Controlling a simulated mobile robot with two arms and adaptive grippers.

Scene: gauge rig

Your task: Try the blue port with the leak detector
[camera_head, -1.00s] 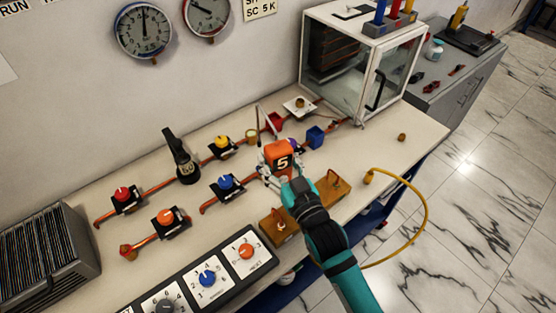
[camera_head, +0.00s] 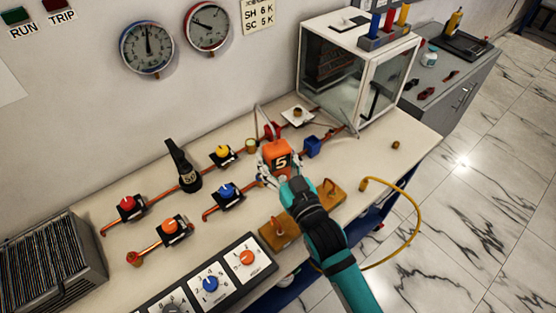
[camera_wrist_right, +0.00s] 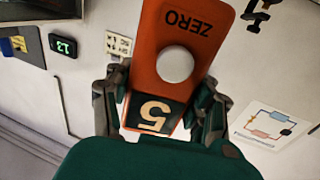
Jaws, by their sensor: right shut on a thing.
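The leak detector (camera_head: 279,157) is an orange box with a dark display reading 5. My right gripper (camera_head: 277,172) is shut on it and holds it over the middle of the bench. In the right wrist view, the detector (camera_wrist_right: 180,60) shows a white round button and the word ZERO, with my right gripper's fingers (camera_wrist_right: 160,105) on both sides. A small blue block (camera_head: 313,147), which looks like the blue port, sits on a copper pipe just right of the detector, apart from it in the picture. The detector's underside is hidden. My left gripper is not in view.
A red port-like piece (camera_head: 270,131) stands behind the detector. Valves with coloured knobs (camera_head: 228,190) and a black bottle-like object (camera_head: 184,168) stand left. A glass-fronted cabinet (camera_head: 350,75) stands at the back right. Wooden blocks (camera_head: 331,191) and a yellow hose (camera_head: 417,225) lie near the front edge.

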